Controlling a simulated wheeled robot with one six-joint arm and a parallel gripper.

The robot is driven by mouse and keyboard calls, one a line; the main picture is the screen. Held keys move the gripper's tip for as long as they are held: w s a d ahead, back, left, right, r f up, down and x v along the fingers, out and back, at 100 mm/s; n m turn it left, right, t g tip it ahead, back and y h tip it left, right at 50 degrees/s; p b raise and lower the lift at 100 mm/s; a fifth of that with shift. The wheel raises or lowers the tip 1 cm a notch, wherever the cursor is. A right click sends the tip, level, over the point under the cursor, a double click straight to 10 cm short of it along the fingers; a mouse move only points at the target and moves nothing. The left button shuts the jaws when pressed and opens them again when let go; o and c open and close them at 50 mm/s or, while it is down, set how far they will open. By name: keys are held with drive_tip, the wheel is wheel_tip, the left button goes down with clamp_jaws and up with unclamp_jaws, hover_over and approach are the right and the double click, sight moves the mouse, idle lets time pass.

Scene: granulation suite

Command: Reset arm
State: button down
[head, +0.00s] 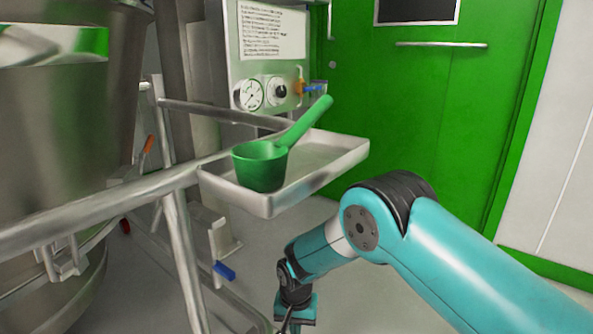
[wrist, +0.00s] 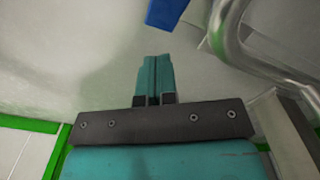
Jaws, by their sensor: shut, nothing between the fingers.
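My arm, teal with dark joints, reaches in from the lower right of the head view and bends down at the elbow. My gripper (head: 287,326) is at the bottom edge of the head view, low beside the metal frame and partly cut off. In the wrist view, my gripper (wrist: 154,62) shows its two teal fingers pressed together, with nothing between them.
A green scoop (head: 262,166) stands in a metal tray (head: 330,164) above and behind my gripper. Metal rails (head: 120,202) and a blue-handled valve (head: 224,270) lie left of my arm. The blue handle shows in the wrist view (wrist: 166,12). A green door (head: 425,110) is behind.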

drive_tip(key=s+d+r+t, duration=0.1)
drive_tip(key=d+r, duration=1.5)
drive_tip(key=r, duration=0.1)
drive_tip(key=s+d+r+n+t, duration=0.1)
drive_tip(key=s+d+r, duration=0.4)
drive_tip(key=s+d, duration=0.25)
drive_tip(key=s+d+r+n+t, duration=0.1)
drive_tip(key=s+d+r, duration=0.45)
drive_tip(key=s, duration=0.25)
drive_tip(key=s+a+r+n+g+y+p, duration=0.1)
drive_tip(key=s+a+r+n+p, duration=0.1)
drive_tip(key=s+a+r+p, duration=0.4)
drive_tip(key=s+a+r+n+g+y+p, duration=0.1)
drive_tip(key=s+a+r+n+y+p, duration=0.15)
drive_tip(key=r, duration=0.55)
drive_tip(key=s+a+r+n+g+y+p, duration=0.1)
drive_tip(key=s+a+r+n+p, duration=0.15)
drive_tip(key=a+r+p, duration=0.35)
wheel_tip(320, 180, up, 37)
drive_tip(key=p, duration=3.5)
drive_tip(key=shift+s+d+r, duration=0.15)
drive_tip(key=shift+s+d, duration=0.1)
drive_tip(key=shift+s, duration=0.05)
